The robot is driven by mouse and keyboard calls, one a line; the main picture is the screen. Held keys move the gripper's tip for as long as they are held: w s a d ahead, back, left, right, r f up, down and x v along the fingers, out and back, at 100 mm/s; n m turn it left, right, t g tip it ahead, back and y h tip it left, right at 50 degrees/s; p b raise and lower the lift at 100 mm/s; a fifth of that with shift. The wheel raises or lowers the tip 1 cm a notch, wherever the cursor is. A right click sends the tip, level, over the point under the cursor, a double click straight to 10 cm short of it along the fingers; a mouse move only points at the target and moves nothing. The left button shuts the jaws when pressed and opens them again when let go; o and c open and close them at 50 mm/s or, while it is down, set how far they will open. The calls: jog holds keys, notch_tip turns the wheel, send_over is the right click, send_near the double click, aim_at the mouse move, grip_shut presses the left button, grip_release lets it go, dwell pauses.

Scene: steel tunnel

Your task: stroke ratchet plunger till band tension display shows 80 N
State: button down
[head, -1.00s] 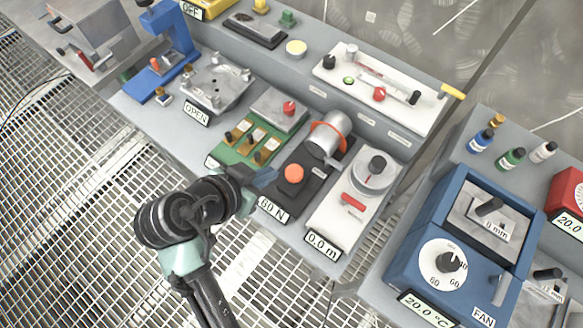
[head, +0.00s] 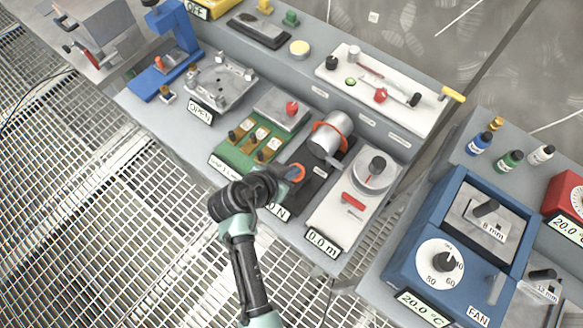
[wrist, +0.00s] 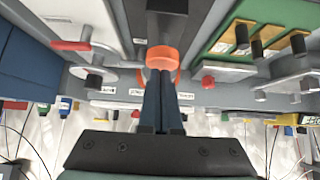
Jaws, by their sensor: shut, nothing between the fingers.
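The orange plunger (head: 299,172) stands on a dark base plate (head: 309,190), partly hidden by my gripper (head: 290,175). In the wrist view the plunger's orange cap (wrist: 162,56) is at the tips of my gripper (wrist: 161,76). The fingers are shut with nothing between them; I cannot tell whether they touch the cap. Behind the plunger, a grey metal cylinder (head: 334,125) wears an orange band (head: 322,139). The tension display (head: 283,210) at the base's front edge is mostly covered by my arm; only its end, apparently "0 N", shows.
Right of the plunger is a white unit with a dial (head: 375,173), a red lever (head: 352,201) and a "0.0 m" display (head: 323,242). Left is a green board (head: 231,157) with brass pieces. A grey block with a red knob (head: 291,108) is behind it.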

dwell(0.3)
notch_tip(320, 180, down, 3)
jog(key=b, duration=0.3)
jog(key=shift+s, duration=0.1)
